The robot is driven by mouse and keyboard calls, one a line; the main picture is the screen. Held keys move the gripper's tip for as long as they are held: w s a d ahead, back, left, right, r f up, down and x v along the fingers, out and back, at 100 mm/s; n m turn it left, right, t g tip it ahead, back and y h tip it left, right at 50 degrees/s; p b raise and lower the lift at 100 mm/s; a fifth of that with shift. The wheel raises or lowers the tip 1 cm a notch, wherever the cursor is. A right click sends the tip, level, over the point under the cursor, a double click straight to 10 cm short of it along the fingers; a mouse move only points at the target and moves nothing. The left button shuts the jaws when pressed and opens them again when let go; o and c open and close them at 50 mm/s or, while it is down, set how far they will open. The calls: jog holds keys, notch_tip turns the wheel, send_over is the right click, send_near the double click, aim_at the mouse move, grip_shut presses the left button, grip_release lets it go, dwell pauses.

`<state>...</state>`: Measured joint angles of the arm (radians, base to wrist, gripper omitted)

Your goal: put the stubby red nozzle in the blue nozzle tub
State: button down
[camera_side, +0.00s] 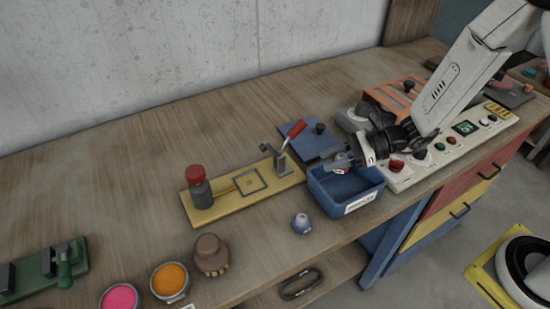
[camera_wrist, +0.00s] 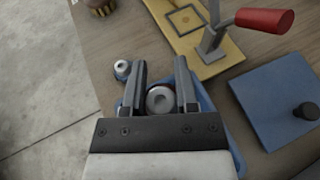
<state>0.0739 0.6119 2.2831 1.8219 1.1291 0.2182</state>
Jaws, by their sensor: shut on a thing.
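The blue nozzle tub (camera_side: 328,201) stands near the front edge of the bench, left of the control panel. My gripper (camera_side: 341,164) is low over the tub, at its back rim. In the wrist view my gripper (camera_wrist: 159,72) is shut on a round nozzle (camera_wrist: 160,99), with a pale grey, holed end facing the camera. Part of the tub (camera_wrist: 226,139) shows beneath and beside the fingers. A small blue-grey nozzle (camera_side: 301,223) stands on the bench left of the tub.
A yellow fixture (camera_side: 230,206) with a red-handled clamp (camera_side: 295,130) lies left of the tub. A blue plate (camera_side: 307,137) with a black knob lies behind it. The control panel (camera_side: 440,152) is close on the right.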

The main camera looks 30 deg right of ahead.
jog(key=shift+f, duration=1.75)
jog(key=shift+f, duration=0.6)
jog(key=shift+c, duration=1.9)
grip_release()
jog(key=shift+r, duration=0.15)
jog(key=shift+d+r, duration=0.1)
jog(key=shift+r, duration=0.45)
jog(key=v, duration=1.1)
jog(key=shift+s+d, duration=0.2)
jog(key=shift+d, duration=0.1)
jog(key=shift+s+a+r, duration=0.1)
